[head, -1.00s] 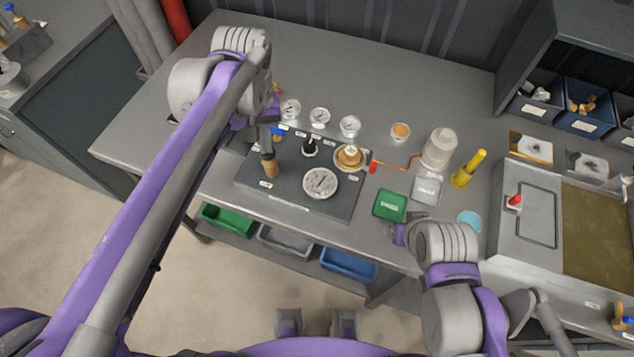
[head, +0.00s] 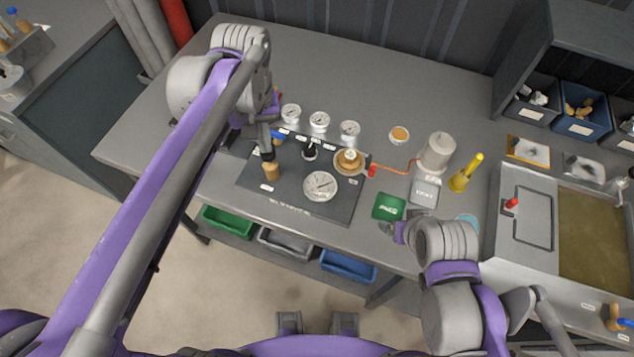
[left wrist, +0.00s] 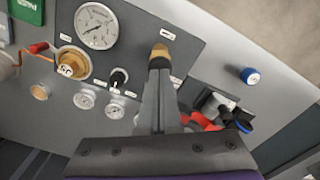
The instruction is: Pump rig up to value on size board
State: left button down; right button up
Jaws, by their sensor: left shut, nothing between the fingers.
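The pump rig is a dark plate (head: 290,195) on the bench. It carries a large round dial gauge (head: 320,186), a black knob (head: 310,150), a brass fitting (head: 349,160) and a tan pump handle (head: 271,172) at its left. The left wrist view shows the gauge (left wrist: 97,26) and the handle's tan top (left wrist: 160,52). My left gripper (head: 266,150) is shut and empty, its fingertips (left wrist: 158,72) at the handle; contact is unclear. My right gripper (head: 392,230) is near the green card, its fingers mostly hidden. I cannot identify the size board.
Three small gauges (head: 320,122) stand behind the rig. An orange hose (head: 393,167) runs towards a clear container (head: 437,152). The bench behind the gauges is clear.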

pick_arm(q)
jog(key=shift+r, duration=0.1)
dwell(0.4)
jog(key=shift+r+p, duration=0.8)
jog(key=shift+r, duration=0.6)
pick_arm(e)
jog(key=shift+w+r, duration=0.2)
jog(key=shift+r, duration=0.4)
jog(key=shift+w+r, duration=0.2)
jog(key=shift+r, duration=0.4)
pick_arm(q)
notch_tip(320, 180, up, 4)
jog(key=shift+w+r+p, duration=0.1)
jog(key=shift+p, duration=0.9)
pick_arm(e)
jog(key=r, duration=0.1)
jog(key=w+r, duration=0.1)
jog(key=r, duration=0.1)
jog(key=shift+w+t, duration=0.3)
jog(key=shift+w, duration=0.05)
jog(key=shift+s, duration=0.15)
pick_arm(q)
jog(key=s+a+f+m+t, duration=0.2)
jog(key=s+a+f+t, duration=0.4)
jog(key=s+f, duration=0.5)
jog(key=shift+s+a+f, duration=0.2)
jog(key=shift+a+f, duration=0.1)
jog(key=shift+f, duration=0.35)
dwell(1.1)
